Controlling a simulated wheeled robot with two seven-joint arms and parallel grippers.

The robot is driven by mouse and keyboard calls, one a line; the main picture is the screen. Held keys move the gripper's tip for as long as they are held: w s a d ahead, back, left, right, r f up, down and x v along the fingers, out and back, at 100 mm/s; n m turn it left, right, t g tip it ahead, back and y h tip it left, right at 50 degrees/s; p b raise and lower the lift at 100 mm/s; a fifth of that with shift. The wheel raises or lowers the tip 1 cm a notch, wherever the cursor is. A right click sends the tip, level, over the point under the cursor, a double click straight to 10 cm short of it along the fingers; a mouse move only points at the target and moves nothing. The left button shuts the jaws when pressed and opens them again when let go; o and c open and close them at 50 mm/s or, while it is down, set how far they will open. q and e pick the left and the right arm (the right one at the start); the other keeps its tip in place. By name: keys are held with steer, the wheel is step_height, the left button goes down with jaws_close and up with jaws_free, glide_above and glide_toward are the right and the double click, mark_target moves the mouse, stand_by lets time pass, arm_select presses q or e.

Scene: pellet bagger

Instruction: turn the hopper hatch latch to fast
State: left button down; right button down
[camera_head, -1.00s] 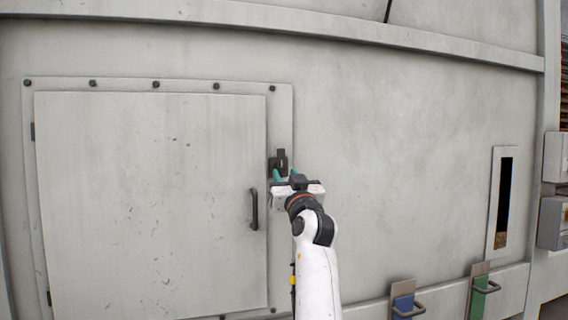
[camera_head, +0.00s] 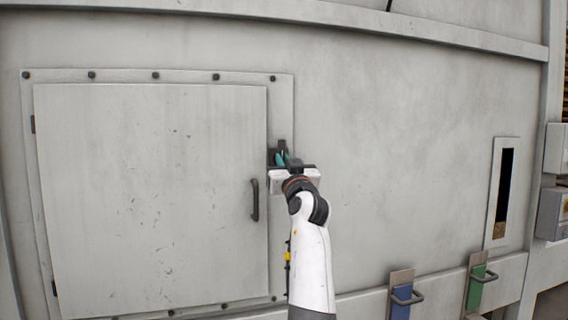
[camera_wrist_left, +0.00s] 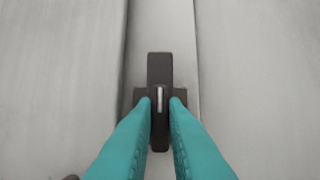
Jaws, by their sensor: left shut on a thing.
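The hopper hatch (camera_head: 150,200) is a pale grey door in a bolted frame, lying flat in its frame at the left of the head view. Its dark latch (camera_head: 282,146) sits on the frame by the hatch's upper right edge. In the left wrist view the latch (camera_wrist_left: 159,68) is a dark upright bar with a light line on it, over a wider dark base. My left gripper (camera_head: 281,160) has teal fingers, which are shut on the latch, one on each side (camera_wrist_left: 160,104). The gripper hides the latch's lower part in the head view. My right gripper is not in view.
A black handle (camera_head: 255,200) stands out from the hatch just left of my gripper. A slotted window (camera_head: 504,190), a blue-handled slide (camera_head: 402,295) and a green-handled slide (camera_head: 477,285) are at the right. The wall between is bare.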

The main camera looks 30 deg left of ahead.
arm_select(q)
steer(key=shift+w+d+r+n+g+p, duration=0.1)
steer(key=shift+n+g+p, duration=0.2)
steer(key=shift+n+g, duration=2.3)
steer(key=shift+n+g+p, duration=0.25)
steer(key=shift+n+g, duration=0.1)
steer(key=shift+n, duration=4.5)
steer(key=shift+w+d+r+n+g+p, duration=0.1)
steer(key=shift+n+g+p, duration=0.2)
steer(key=shift+n+g, duration=2.3)
steer(key=shift+f+n+t, duration=0.1)
steer(key=shift+n+t, duration=1.05)
steer(key=shift+n, duration=0.1)
steer(key=c, duration=1.5)
jaws_free()
steer(key=shift+o, duration=0.2)
